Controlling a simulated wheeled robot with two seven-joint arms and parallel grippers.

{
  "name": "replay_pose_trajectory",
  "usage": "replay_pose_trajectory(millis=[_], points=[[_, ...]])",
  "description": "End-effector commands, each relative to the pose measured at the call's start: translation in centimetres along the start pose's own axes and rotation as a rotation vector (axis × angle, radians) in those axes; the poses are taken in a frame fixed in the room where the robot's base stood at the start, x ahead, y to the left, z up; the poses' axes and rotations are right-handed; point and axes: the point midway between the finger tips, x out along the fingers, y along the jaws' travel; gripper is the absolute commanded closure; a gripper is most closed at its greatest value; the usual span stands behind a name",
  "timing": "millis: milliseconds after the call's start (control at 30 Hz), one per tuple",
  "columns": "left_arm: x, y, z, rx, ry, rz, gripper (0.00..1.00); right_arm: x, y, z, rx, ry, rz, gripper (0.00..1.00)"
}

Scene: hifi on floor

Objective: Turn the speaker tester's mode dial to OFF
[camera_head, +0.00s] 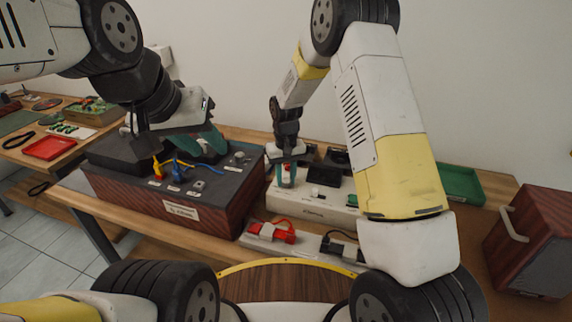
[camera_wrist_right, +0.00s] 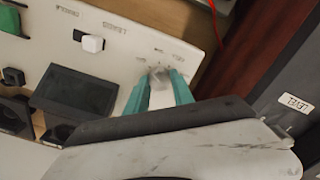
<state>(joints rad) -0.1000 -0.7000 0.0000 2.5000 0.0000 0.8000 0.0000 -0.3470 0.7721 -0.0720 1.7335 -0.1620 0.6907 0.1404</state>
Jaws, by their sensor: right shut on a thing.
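The speaker tester is a long cream-white box (camera_head: 310,203) on the bench; its panel also fills the upper left of the right wrist view (camera_wrist_right: 135,30). My right gripper (camera_head: 288,172) reaches down onto the left end of this panel. In the right wrist view its teal fingers are shut on the pale mode dial (camera_wrist_right: 158,76), one on each side. Small labels surround the dial, too blurred to read, so its setting cannot be told. My left gripper (camera_head: 208,138) hangs above the dark-topped box to the left, with teal fingertips showing; its opening is unclear.
The dark-topped wooden box (camera_head: 230,205) with coloured plugs stands close left of the tester. The tester also carries a white square knob (camera_wrist_right: 92,43) and a dark screen (camera_wrist_right: 75,90). Red connectors (camera_head: 270,232) lie in front. A green tray (camera_head: 460,185) and a wooden speaker (camera_head: 530,240) stand right.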

Motion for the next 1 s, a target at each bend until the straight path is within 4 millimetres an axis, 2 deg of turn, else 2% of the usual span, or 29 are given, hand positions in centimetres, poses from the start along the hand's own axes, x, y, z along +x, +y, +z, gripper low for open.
replay_pose_trajectory(millis=[300, 800, 833, 933, 1000], points=[[0.00, 0.00, 0.00, 0.000, 0.000, 0.000, 0.64, -0.11, -0.03, -0.06, -0.115, 0.002, 0.000, 1.00], [0.00, 0.00, 0.00, 0.000, 0.000, 0.000, 0.64, -0.12, -0.05, -0.08, -0.135, 0.002, 0.000, 1.00], [0.00, 0.00, 0.00, 0.000, 0.000, 0.000, 0.64, -0.12, -0.05, -0.08, -0.135, 0.002, 0.000, 0.69], [0.00, 0.00, 0.00, 0.000, 0.000, 0.000, 0.64, -0.10, -0.05, -0.07, -0.135, 0.002, 0.000, 0.50], [0.00, 0.00, 0.00, 0.000, 0.000, 0.000, 0.64, -0.08, -0.04, -0.06, -0.135, 0.002, 0.000, 0.49]])
